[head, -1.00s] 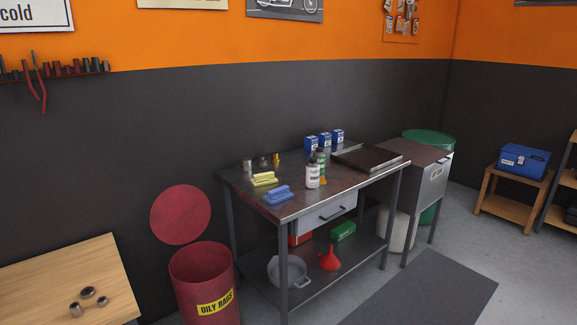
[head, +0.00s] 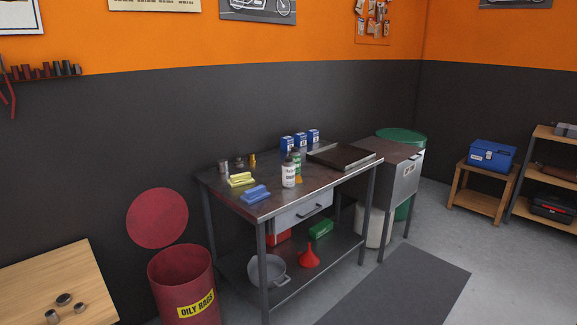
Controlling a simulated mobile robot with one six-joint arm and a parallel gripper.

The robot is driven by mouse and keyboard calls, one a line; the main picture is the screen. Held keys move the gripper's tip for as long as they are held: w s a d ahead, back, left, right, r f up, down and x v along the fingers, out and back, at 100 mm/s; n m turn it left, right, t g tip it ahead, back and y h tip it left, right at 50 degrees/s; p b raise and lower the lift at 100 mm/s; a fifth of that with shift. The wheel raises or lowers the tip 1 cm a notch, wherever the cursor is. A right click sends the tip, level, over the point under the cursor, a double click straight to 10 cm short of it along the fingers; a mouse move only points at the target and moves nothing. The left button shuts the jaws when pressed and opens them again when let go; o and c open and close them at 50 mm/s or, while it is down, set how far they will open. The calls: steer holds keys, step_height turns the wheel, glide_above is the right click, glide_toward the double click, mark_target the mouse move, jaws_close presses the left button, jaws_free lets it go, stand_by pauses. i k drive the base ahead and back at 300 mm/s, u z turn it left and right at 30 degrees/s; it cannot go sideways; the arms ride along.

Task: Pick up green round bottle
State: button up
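A green round bottle (head: 297,163) stands upright on the metal workbench (head: 318,180). A white bottle (head: 288,175) with a dark cap stands just left of it and in front, partly overlapping it. A small orange-yellow item (head: 299,180) shows at the green bottle's foot; I cannot tell whether it is part of the bottle. My gripper is not in view.
Blue boxes (head: 300,140), a dark tray (head: 340,156), yellow (head: 241,180) and blue (head: 255,194) brushes and small metal parts share the bench top. A red oily-rags bin (head: 180,285) stands at its left. Grey floor (head: 440,225) is open at the right.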

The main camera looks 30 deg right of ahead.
mark_target(295, 154)
steer(key=z, duration=0.05)
steer(key=i, duration=1)
steer(key=u, duration=0.15)
steer(key=k, duration=0.95)
steer(key=z, duration=0.2)
steer(key=i, duration=0.65)
steer(key=u, duration=0.05)
